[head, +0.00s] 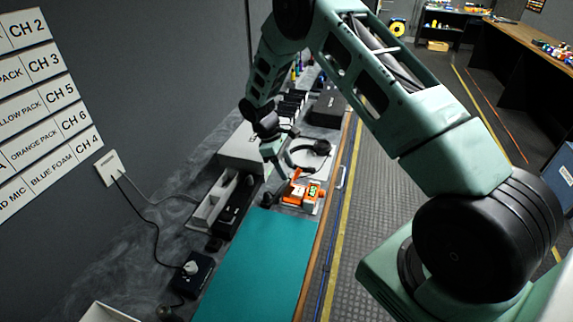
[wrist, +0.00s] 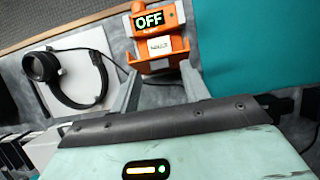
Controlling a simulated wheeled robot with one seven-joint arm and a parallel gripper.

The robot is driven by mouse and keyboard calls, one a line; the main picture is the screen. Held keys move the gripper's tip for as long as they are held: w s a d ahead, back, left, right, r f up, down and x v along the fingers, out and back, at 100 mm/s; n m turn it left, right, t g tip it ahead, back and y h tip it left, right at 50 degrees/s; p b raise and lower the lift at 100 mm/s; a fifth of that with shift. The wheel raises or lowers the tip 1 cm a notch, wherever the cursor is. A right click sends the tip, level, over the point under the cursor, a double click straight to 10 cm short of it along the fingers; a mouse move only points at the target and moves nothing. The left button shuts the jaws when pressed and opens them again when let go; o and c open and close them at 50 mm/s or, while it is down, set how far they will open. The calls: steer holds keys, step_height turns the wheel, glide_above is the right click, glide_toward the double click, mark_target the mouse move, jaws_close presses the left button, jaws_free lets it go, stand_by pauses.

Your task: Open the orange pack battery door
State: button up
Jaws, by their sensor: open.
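The orange pack (head: 293,195) lies on the bench just past the far end of the teal mat. In the wrist view the orange pack (wrist: 136,48) shows a screen reading OFF and a white label below it. I cannot make out whether its battery door is open or shut. My gripper (wrist: 160,76) is open, its two grey fingers pointing at the near end of the pack with a gap between them. No thing is held. In the head view my gripper (head: 280,170) is close beside the pack; whether it touches is unclear.
Black headphones (head: 318,148) lie on a pale tray past the pack. The teal mat (head: 255,265) is clear. A grey tray (head: 208,212) and black devices stand along the wall side. A wooden edge (head: 322,240) bounds the bench at right.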

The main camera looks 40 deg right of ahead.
steer(key=shift+s+d+f, duration=0.1)
steer(key=shift+s+f, duration=0.1)
steer(key=shift+f, duration=0.25)
jaws_close()
steer(key=c, duration=1)
jaws_free()
steer(key=shift+w+a+f+b, duration=0.15)
steer(key=shift+w+a+b, duration=0.3)
steer(key=shift+w+b, duration=0.2)
steer(key=c, duration=1)
jaws_free()
steer(key=shift+w+a+f+b, duration=0.2)
steer(key=shift+w+a+b, duration=0.5)
steer(key=shift+b, duration=0.15)
jaws_free()
steer(key=shift+d, duration=0.1)
